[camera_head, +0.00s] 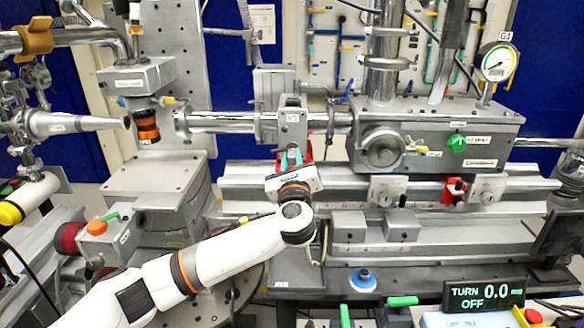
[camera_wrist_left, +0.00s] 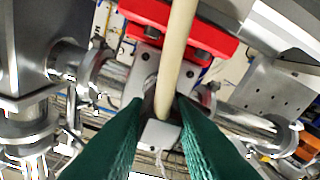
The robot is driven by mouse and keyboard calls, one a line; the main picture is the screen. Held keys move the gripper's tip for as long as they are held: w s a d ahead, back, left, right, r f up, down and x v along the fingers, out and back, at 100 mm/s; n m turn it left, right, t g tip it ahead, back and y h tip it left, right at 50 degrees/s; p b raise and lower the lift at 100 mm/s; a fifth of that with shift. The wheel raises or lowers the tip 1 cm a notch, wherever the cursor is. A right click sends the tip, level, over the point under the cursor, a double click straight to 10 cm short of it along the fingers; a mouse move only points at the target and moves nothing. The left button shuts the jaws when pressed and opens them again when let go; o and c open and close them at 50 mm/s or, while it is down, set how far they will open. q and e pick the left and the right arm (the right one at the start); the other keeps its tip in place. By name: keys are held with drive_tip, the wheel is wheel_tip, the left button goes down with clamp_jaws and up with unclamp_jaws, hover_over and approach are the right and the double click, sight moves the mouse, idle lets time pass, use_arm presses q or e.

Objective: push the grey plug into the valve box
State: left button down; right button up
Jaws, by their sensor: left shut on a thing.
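The valve box (camera_head: 292,122), a grey block marked V3, sits on the horizontal beam pipe in the head view. In the left wrist view, a grey block with screw holes (camera_wrist_left: 145,68) lies just beyond the fingertips. My left gripper (camera_head: 290,158) is just below the valve box, its teal fingers pointing up. The grey plug is mostly hidden between the fingertips. I cannot tell whether it touches the valve box. My right gripper is out of view.
A red part (camera_wrist_left: 185,22) is close to the fingers. The grey gauge housing (camera_head: 440,130) with a handwheel stands right of the valve box. A rail bench (camera_head: 400,225) runs below. An orange-ringed nozzle (camera_head: 146,124) is at the left.

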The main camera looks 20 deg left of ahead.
use_arm(q)
drive_tip(key=shift+w+a, duration=0.15)
drive_tip(key=shift+w, duration=0.4)
idle(0.8)
drive_tip(key=c, duration=1.1)
unclamp_jaws()
drive_tip(key=shift+c, duration=0.2)
